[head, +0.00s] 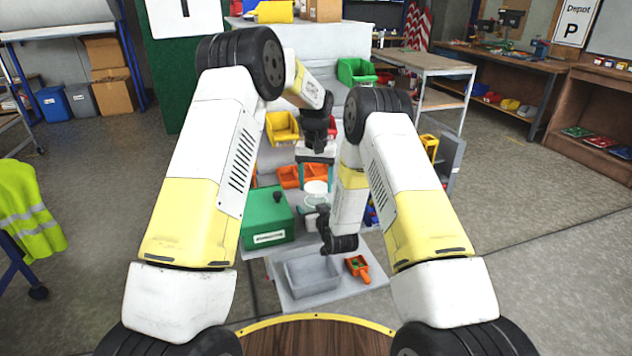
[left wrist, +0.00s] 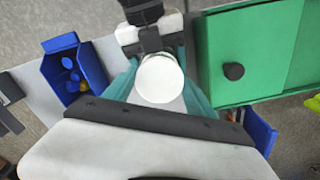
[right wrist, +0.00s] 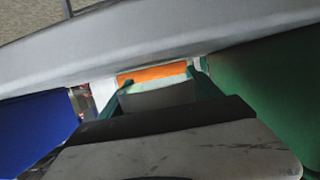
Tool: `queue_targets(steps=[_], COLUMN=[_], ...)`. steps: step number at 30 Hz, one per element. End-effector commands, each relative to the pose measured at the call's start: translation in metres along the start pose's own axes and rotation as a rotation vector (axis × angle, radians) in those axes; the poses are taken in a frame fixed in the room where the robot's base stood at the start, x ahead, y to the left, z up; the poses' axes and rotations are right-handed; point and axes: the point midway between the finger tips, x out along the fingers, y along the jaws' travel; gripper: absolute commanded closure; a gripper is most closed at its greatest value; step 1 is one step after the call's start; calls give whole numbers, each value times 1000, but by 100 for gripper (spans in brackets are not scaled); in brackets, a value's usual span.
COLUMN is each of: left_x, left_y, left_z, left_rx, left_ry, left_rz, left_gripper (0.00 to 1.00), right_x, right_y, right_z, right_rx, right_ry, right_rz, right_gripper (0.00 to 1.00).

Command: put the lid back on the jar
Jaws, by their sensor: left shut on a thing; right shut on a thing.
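The lid is a white round disc (head: 316,187), held level by my left gripper (head: 316,176), whose teal fingers are shut on it. In the left wrist view the lid (left wrist: 160,78) sits between the fingers and hides what is under it. The jar (head: 313,201) shows as a pale, small shape just below the lid in the head view. My right gripper (head: 318,217) reaches it from the front right and is shut on it. In the right wrist view the greyish jar (right wrist: 157,95) is between the teal fingers. I cannot tell whether lid and jar touch.
A green box (head: 267,218) with a dark knob stands close left of the jar. A grey tray (head: 312,276) and an orange scoop (head: 358,267) lie in front. Orange bins (head: 288,176) and a yellow bin (head: 282,128) are behind. A blue bin (left wrist: 74,66) is also near.

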Motion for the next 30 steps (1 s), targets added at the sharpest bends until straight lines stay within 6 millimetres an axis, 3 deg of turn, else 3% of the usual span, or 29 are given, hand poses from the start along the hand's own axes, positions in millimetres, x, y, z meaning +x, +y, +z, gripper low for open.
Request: queue_targets(steps=[30], left_x=[18], left_y=[0], left_z=[0], left_rx=[-1], left_ry=[0], left_rz=[0], left_gripper=[72], right_x=[0], right_y=[0], right_z=[0], right_rx=[0], right_ry=[1], right_rz=[0], right_gripper=[100])
